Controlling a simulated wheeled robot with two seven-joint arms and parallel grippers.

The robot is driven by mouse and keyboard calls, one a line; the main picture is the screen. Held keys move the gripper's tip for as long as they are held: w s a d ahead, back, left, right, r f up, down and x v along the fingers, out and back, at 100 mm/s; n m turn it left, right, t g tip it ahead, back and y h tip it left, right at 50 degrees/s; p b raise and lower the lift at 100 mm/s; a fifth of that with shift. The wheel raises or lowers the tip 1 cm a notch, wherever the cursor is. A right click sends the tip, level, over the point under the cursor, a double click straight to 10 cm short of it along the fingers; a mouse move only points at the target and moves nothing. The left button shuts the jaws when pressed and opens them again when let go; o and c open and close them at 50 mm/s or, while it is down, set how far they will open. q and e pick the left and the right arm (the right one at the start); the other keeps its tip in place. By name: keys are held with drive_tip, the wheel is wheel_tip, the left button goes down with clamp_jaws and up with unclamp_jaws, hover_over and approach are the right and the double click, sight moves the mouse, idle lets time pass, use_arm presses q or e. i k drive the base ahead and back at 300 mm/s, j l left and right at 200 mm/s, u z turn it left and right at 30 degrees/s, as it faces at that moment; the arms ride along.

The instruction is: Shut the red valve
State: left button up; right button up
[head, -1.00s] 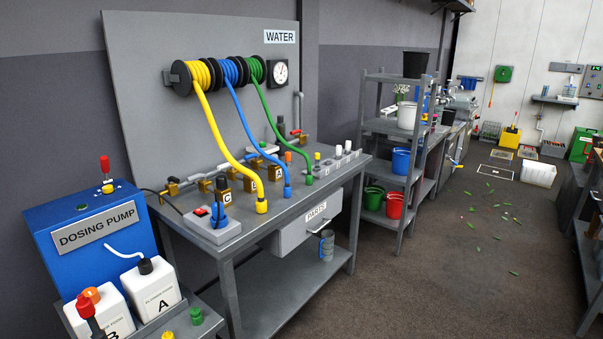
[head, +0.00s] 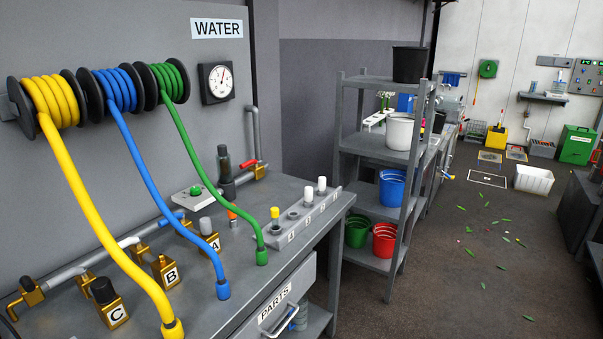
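The red valve (head: 251,163) is a small red lever on the brass fitting (head: 260,172) at the right end of the pipe, against the back panel below the gauge. The lever looks roughly in line with the short pipe run, but it is too small to be sure of its angle. A dark cylinder (head: 225,165) stands just left of it and partly hides the pipe. Neither of my grippers shows in the head view.
Yellow, blue (head: 150,195) and green hoses hang from reels down to the bench. Brass outlets A, B and C (head: 115,313) stand along the pipe. A rack with white caps (head: 300,215) lines the right edge.

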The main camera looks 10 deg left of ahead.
sight(251, 161)
drive_tip(key=i+u, duration=0.35)
drive_tip(key=i, duration=0.15)
drive_tip(key=i+u, duration=0.3)
drive_tip(key=i, duration=0.2)
drive_tip(key=i+l+u, duration=0.1)
drive_tip(key=u, duration=0.35)
drive_tip(key=l+u, duration=0.4)
drive_tip(key=i+l+u, duration=0.1)
drive_tip(key=l+u, duration=0.25)
drive_tip(key=l, duration=0.75)
drive_tip(key=l+u, duration=0.3)
drive_tip(key=l, duration=1.1)
drive_tip(key=k+l, duration=0.1)
drive_tip(key=l, duration=0.25)
drive_tip(key=i+j, duration=0.35)
drive_tip(key=j, duration=0.2)
